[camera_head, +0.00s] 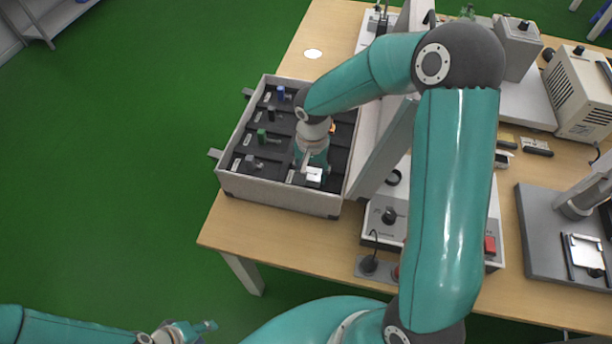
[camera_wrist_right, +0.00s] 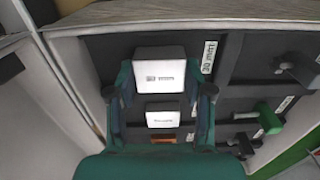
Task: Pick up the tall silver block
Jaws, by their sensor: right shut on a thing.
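A silver block (camera_wrist_right: 160,76) with a printed label stands between the two fingers of my right gripper (camera_wrist_right: 160,93), which is shut on it. In the head view the silver block (camera_head: 314,175) shows at the near end of the divided box (camera_head: 275,194), below my right gripper (camera_head: 311,160). A second labelled silver block (camera_wrist_right: 163,116) sits just below the held one in the wrist view. I cannot tell whether the held block is clear of the box floor. My left gripper (camera_head: 190,331) is at the bottom left, away from the table; its jaw opening is unclear.
Other box slots hold a green piece (camera_head: 261,136), a blue piece (camera_head: 281,92) and grey pieces. A pale upright panel (camera_head: 386,150) stands close right of the box. A control box (camera_head: 386,219) and other equipment fill the table's right side.

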